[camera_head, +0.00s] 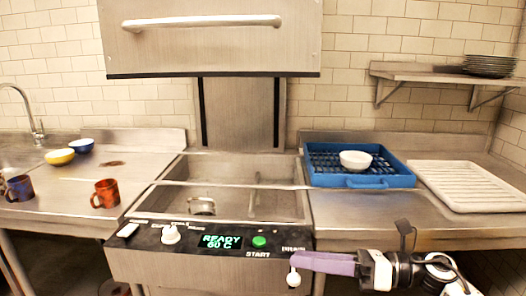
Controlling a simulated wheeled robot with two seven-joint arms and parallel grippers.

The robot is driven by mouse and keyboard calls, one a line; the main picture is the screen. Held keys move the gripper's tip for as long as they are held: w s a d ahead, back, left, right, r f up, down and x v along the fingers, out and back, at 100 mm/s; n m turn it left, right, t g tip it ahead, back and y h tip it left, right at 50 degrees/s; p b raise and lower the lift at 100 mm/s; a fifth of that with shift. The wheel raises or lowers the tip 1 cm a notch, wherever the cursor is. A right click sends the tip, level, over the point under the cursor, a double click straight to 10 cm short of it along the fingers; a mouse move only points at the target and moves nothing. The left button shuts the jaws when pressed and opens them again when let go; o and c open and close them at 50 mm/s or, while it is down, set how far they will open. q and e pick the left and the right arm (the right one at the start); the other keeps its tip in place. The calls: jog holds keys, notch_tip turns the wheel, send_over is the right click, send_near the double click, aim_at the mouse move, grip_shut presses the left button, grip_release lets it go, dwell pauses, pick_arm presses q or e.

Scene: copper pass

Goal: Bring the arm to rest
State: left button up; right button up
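My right arm (405,270) comes in from the lower right. Its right gripper (300,262), with long purple fingers, points left along the front of the dishwasher's control panel (150,236). The fingertips are just above and beside a white drain knob (293,278) at the panel's right end. I cannot tell whether they touch it. The fingers overlap in this view, so their opening does not show. I see nothing held. My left gripper is not in view.
The dishwasher hood (215,50) is raised; the display (220,242) reads READY 60 C. A blue rack (365,182) with a white bowl (355,160) and a white tray (470,185) lie on the right counter. Mugs (106,193) and bowls (60,157) stand left.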

jog(key=s+d+f+m+t+h, duration=0.2)
jog(key=s+d+f+m+h, duration=0.3)
jog(key=f+m, duration=0.5)
jog(key=s+d+f+m+t+h, duration=0.35)
jog(key=s+d+f+m, duration=0.2)
jog(key=f+m, duration=0.5)
jog(key=s+d+f+m+t+h, duration=0.2)
jog(key=s+d+f+m+h, duration=0.4)
jog(key=m, duration=0.7)
jog(key=s+d+f+m+g, duration=0.3)
jog(key=s+f+m+g, duration=0.15)
jog(key=s+f, duration=0.5)
jog(key=a+r+m, duration=0.2)
jog(key=a+m, duration=0.2)
jog(key=a, duration=0.8)
jog(key=shift+a+m+t, duration=0.2)
jog(key=shift+m+t, duration=0.1)
jog(key=shift+t, duration=0.1)
